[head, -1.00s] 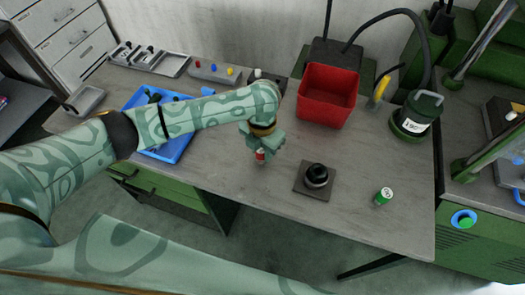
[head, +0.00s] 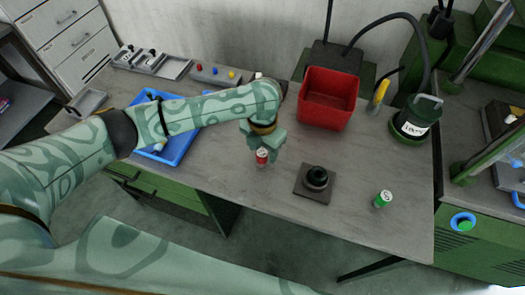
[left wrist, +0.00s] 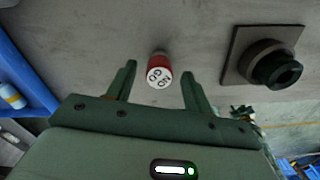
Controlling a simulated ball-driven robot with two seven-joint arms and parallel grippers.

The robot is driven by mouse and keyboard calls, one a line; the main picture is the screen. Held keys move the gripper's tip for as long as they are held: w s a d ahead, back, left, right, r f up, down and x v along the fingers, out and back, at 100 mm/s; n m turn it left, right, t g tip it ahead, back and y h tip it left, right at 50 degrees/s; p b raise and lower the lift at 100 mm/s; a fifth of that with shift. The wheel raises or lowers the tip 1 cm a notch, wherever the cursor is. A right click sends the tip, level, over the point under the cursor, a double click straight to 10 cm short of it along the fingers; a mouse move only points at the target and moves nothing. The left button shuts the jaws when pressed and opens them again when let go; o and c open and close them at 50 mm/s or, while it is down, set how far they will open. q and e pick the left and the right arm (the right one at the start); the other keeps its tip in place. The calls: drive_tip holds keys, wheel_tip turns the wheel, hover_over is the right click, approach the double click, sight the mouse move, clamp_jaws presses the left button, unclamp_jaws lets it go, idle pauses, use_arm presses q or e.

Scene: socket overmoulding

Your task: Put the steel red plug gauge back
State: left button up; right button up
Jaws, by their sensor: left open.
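The red plug gauge (head: 262,157) stands upright on the grey bench, left of the black square-based fixture (head: 317,180). I cannot tell how far down the fingers reach. A green plug gauge (head: 383,198) stands apart at the right. My right gripper is not in view.
A red bin (head: 328,97) stands behind the fixture. A blue tray (head: 187,146) lies left, under my left arm. Grey organisers (head: 152,62) line the back left, and a green lidded device (head: 415,120) is at the right. The bench front beside the fixture is clear.

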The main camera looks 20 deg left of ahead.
sight(263, 153)
use_arm(q)
wheel_tip(263, 153, up, 10)
drive_tip(key=p, duration=0.3)
idle(1.5)
